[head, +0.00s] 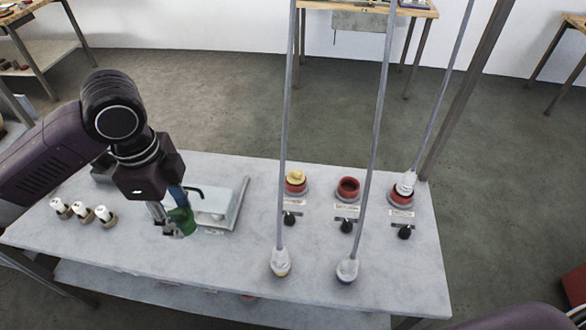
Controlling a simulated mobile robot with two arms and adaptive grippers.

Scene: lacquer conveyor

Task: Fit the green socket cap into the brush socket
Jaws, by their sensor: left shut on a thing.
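My left gripper (172,227) is shut on the green socket cap (181,220), held above the left part of the table. The gripper's fingers and the arm hide part of the cap. Several red sockets stand in a row on the right half of the table. The left socket (295,188) has a yellow piece in its top. The middle socket (348,189) looks open and empty. The right socket (401,199) has a white hose end (406,183) in or on it. The labels are too small to read, so I cannot tell which is the brush socket. My right gripper is not in view.
Two grey hoses with white ends (280,262) (347,269) come down to the table front. Black knobs (346,226) stand before the sockets. Several white-topped pieces (82,213) stand at left. A pale tray (232,214) lies beside the gripper. A post rises behind the right socket.

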